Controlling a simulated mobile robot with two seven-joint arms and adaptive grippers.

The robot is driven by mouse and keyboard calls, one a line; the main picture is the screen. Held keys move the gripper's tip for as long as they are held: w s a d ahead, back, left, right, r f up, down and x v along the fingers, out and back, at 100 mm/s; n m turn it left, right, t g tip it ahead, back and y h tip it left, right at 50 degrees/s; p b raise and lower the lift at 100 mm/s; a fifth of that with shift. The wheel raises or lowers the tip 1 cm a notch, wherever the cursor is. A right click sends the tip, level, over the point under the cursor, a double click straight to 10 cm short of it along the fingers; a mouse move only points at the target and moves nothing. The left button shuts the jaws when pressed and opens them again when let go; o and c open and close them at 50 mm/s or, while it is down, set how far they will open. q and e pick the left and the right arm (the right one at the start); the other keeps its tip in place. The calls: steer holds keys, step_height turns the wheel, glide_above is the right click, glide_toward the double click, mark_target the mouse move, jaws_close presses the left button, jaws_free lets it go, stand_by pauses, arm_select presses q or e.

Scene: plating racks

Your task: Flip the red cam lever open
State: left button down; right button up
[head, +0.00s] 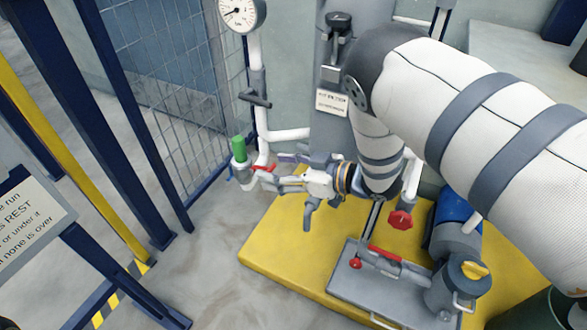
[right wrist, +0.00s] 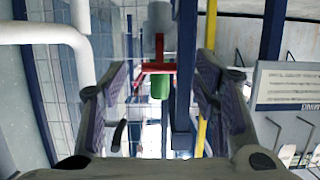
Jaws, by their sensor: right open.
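The red cam lever (head: 264,168) sits on a grey pipe fitting (head: 243,174) with a green cylinder (head: 238,149) upright on top. My right gripper (head: 284,176) is open, just right of this fitting, with its fingers pointing left toward it. In the right wrist view, the red lever (right wrist: 155,68) and green cylinder (right wrist: 160,87) appear between the two open fingers (right wrist: 162,98), beyond the tips. I see no contact with the lever. My left gripper is not in view.
A white pipe with a gauge (head: 242,12) rises behind the fitting. A wire mesh fence (head: 180,100) stands to the left. A yellow platform (head: 290,255) carries a grey plate with another red handle (head: 384,254). A red knob (head: 400,220) is below my right arm.

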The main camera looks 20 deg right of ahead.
steer(key=v, duration=0.9)
steer(key=shift+s, duration=0.2)
steer(key=shift+d+r, duration=0.1)
steer(key=shift+d, duration=0.05)
